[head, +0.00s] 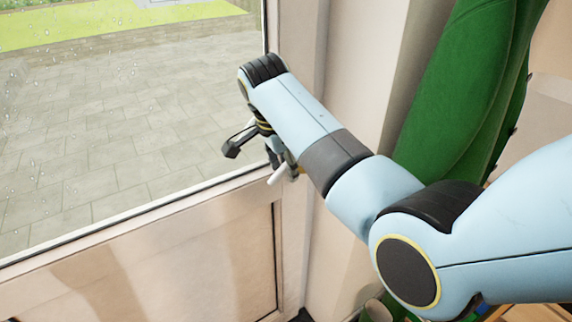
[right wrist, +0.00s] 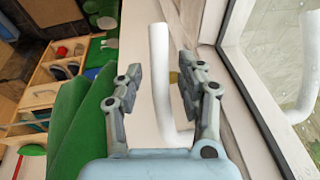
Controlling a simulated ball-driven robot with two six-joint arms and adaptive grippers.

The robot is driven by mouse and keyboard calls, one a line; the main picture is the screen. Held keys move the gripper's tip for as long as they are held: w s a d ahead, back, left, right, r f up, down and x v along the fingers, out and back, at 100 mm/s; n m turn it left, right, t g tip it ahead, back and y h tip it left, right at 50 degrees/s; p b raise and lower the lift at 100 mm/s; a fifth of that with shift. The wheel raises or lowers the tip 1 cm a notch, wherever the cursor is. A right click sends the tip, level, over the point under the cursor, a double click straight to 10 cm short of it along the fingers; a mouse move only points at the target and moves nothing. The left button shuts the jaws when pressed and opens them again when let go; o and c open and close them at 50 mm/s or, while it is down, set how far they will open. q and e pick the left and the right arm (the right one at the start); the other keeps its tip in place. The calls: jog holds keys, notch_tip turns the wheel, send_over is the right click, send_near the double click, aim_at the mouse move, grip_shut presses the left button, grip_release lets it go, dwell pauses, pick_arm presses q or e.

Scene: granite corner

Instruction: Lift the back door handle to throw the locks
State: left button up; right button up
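The back door (head: 190,255) has a glazed upper part and a pale lower panel. Its white handle (head: 278,174) shows only in part in the head view, the rest hidden behind my right gripper (head: 252,150). In the right wrist view the handle (right wrist: 160,75) is a long white bar with a bend at its lower end. It appears in the gap between the two fingers of my right gripper (right wrist: 157,78), with space visible on both sides. The fingers are open; I cannot tell how deep the bar sits between them. My left gripper is not in view.
A green curtain (head: 455,85) hangs right of the door frame. In the wrist view, a wooden shelf unit (right wrist: 60,75) with small items stands at left. A second white bar (right wrist: 298,85) shows at the glass, either a reflection or an outside handle.

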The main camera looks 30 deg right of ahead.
jog(key=shift+f, duration=0.1)
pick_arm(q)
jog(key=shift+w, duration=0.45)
pick_arm(e)
jog(key=v, duration=1.2)
jog(key=shift+w, duration=0.15)
